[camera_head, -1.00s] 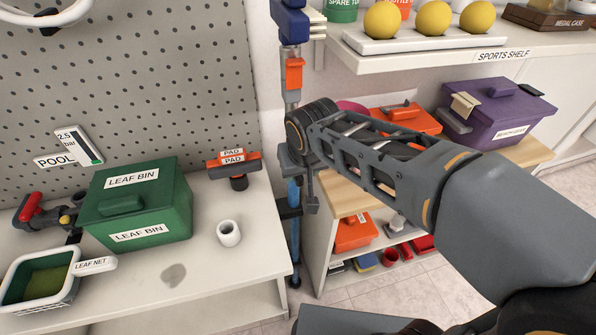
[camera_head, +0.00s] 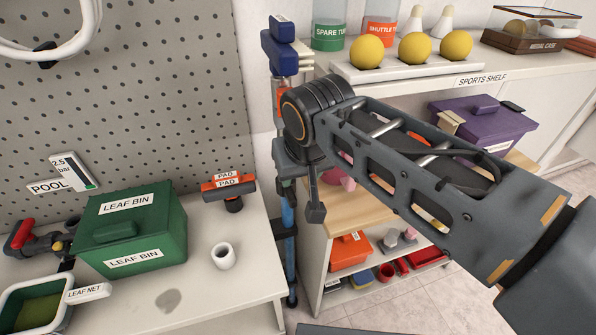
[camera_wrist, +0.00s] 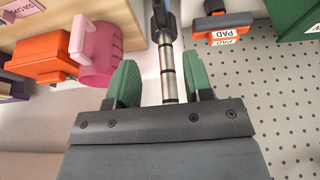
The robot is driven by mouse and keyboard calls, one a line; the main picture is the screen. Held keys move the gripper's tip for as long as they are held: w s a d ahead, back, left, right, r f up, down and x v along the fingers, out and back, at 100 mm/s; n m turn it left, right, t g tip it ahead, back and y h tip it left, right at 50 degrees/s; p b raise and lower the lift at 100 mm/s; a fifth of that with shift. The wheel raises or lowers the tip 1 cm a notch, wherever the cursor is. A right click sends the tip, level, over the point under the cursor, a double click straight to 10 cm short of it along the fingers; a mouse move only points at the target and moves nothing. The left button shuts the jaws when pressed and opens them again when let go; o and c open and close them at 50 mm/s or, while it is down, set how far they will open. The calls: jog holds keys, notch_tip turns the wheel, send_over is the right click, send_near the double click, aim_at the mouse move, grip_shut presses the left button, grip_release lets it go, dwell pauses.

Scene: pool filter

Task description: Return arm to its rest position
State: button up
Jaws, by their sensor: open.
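In the wrist view my gripper (camera_wrist: 163,82) is open, with two green finger pads apart and nothing held between them. A grey and blue pole (camera_wrist: 165,45) shows beyond the gap between the fingers; I cannot tell how far off it is. In the head view my arm (camera_head: 430,165) reaches in from the lower right, its wrist end in front of the pole (camera_head: 287,220). The fingers cannot be made out clearly there.
A bench on the left carries a green leaf bin (camera_head: 128,232), a white cup (camera_head: 223,256), an orange-topped pad tool (camera_head: 229,187) and a leaf net (camera_head: 38,302). The sports shelf (camera_head: 440,79) with yellow balls and a purple box (camera_head: 485,125) stand behind my arm. A pink cup (camera_wrist: 97,45) shows beside the gripper.

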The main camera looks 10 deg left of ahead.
jog(key=s+d+m+h+p, duration=0.1)
jog(key=s+d+m+p, duration=0.1)
jog(key=d+p, duration=0.4)
jog(key=s+d+m+p, duration=0.2)
jog(key=d+p, duration=0.4)
jog(key=d, duration=0.8)
jog(key=shift+d+m+h+p, duration=0.35)
jog(key=shift+d+m+h, duration=0.05)
jog(key=shift+m, duration=0.1)
jog(key=shift+s, duration=0.1)
dwell(0.6)
